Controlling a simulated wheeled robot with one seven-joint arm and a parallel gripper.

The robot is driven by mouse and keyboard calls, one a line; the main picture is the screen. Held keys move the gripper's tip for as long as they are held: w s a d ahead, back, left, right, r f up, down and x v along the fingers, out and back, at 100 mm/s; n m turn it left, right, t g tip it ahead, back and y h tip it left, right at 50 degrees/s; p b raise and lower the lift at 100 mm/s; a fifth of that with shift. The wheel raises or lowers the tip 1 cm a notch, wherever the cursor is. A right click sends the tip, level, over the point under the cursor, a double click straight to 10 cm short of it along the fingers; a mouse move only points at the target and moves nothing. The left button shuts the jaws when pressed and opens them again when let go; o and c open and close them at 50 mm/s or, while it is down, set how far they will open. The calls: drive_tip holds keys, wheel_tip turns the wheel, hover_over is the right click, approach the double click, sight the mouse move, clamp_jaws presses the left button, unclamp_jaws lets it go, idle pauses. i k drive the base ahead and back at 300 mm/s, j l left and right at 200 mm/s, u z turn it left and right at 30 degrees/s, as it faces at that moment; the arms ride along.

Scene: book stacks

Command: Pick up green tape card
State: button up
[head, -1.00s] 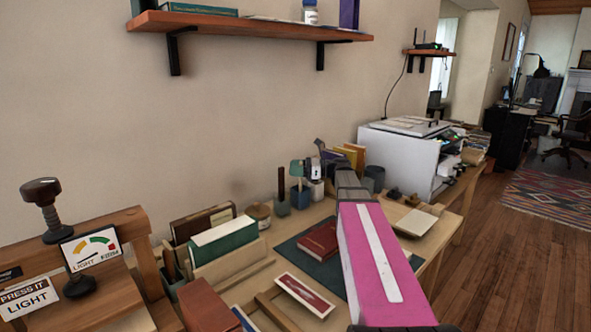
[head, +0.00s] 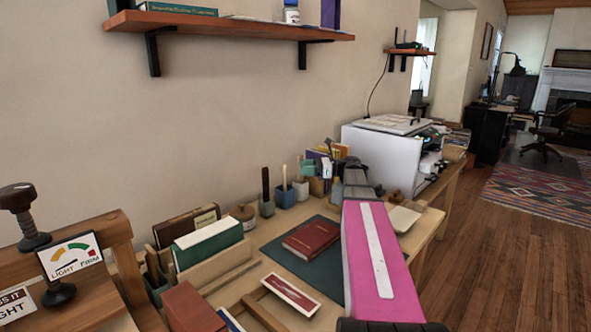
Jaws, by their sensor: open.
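I cannot pick out a green tape card with certainty. A small teal-green piece (head: 306,167) stands among the holders at the back of the desk, too small to identify. My arm reaches forward over the desk, its pink link in front. My gripper (head: 331,158) is at the far end, small and dark, open, near the upright cards and holders at the back. Its fingertips are hard to make out, and my arm hides part of the desk behind it.
A red book (head: 311,238) lies on a dark green mat (head: 330,269). A rack holds a green-and-white book (head: 208,244) at left. A red-bordered card (head: 290,294) lies in front. A blue pot (head: 285,197) and white printer (head: 383,160) stand at the back. A shelf (head: 230,26) hangs above.

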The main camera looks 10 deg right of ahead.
sight(186, 242)
drive_tip(key=k, duration=2)
